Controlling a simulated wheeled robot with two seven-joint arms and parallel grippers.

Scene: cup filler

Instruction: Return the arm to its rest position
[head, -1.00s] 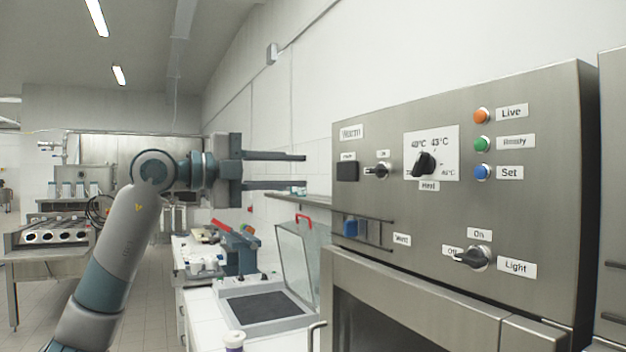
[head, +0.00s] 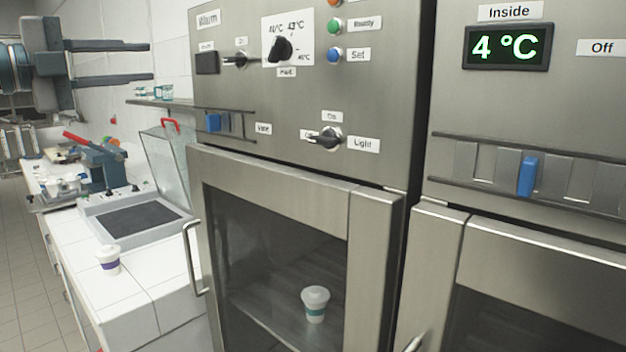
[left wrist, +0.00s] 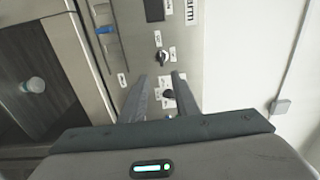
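My left gripper (head: 112,63) is at the upper left of the head view, raised in front of the white wall and left of the warm cabinet (head: 380,110). Its two fingers are apart with nothing between them. In the left wrist view the open fingers (left wrist: 162,97) point toward the cabinet's control panel (left wrist: 178,40), with a gap between the fingertips and the panel not clearly measurable. Most of the left arm is out of the head view. My right gripper shows in neither view.
A cup (head: 315,304) stands behind the glass of the warm cabinet's closed door. Another cup (head: 108,260) stands on the white counter (head: 150,290). A lidded machine (head: 130,218) and a shelf (head: 165,103) are behind it. A second cabinet reading 4 °C (head: 507,46) is at right.

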